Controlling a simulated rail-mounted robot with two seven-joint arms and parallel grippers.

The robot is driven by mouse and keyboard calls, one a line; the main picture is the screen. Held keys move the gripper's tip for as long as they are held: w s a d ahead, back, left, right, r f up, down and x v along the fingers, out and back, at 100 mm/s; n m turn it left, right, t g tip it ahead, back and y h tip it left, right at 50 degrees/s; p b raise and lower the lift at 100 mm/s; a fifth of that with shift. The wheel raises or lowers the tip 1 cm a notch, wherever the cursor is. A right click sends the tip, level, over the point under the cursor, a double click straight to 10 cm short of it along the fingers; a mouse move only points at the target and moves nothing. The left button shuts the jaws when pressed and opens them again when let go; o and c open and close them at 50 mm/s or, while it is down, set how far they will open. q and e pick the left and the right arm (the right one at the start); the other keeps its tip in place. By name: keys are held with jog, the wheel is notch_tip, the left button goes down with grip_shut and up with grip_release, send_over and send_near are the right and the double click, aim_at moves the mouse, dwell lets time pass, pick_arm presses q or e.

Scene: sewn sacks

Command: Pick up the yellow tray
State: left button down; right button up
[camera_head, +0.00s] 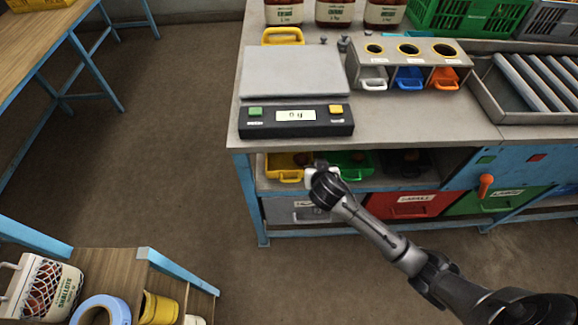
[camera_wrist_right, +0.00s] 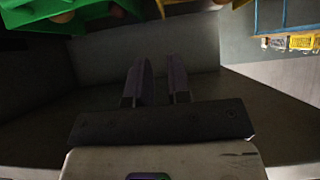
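The yellow tray (camera_head: 285,177) sits on the shelf under the bench, at the left end, with dark round contents and a handle at its front. A green tray (camera_head: 350,165) stands to its right; it also shows upside down at the top left of the right wrist view (camera_wrist_right: 45,20). My right gripper (camera_head: 318,172) is at the shelf front, beside the yellow tray's right side; whether it touches cannot be told. In the right wrist view its two fingers (camera_wrist_right: 163,85) are apart with nothing between them. Yellow edges (camera_wrist_right: 160,8) show above them. My left gripper is out of view.
A scale (camera_head: 293,75) stands on the bench above. Grey (camera_head: 300,211) and red (camera_head: 415,205) bins sit below the shelf. A wooden stand (camera_head: 105,270) is at the lower left. The floor between is clear.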

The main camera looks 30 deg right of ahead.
jog(key=b+x, duration=0.3)
jog(key=x, duration=0.6)
jog(key=shift+w+d+f+b, duration=0.1)
jog(key=shift+w+b, duration=0.05)
jog(key=shift+b, duration=0.2)
jog(key=b+x, duration=0.3)
jog(key=x, duration=0.1)
jog(key=shift+f, duration=0.3)
jog(key=shift+w+d+f, duration=0.1)
jog(key=shift+w+d, duration=0.1)
jog(key=shift+w, duration=0.1)
jog(key=shift+w+f, duration=0.1)
grip_shut()
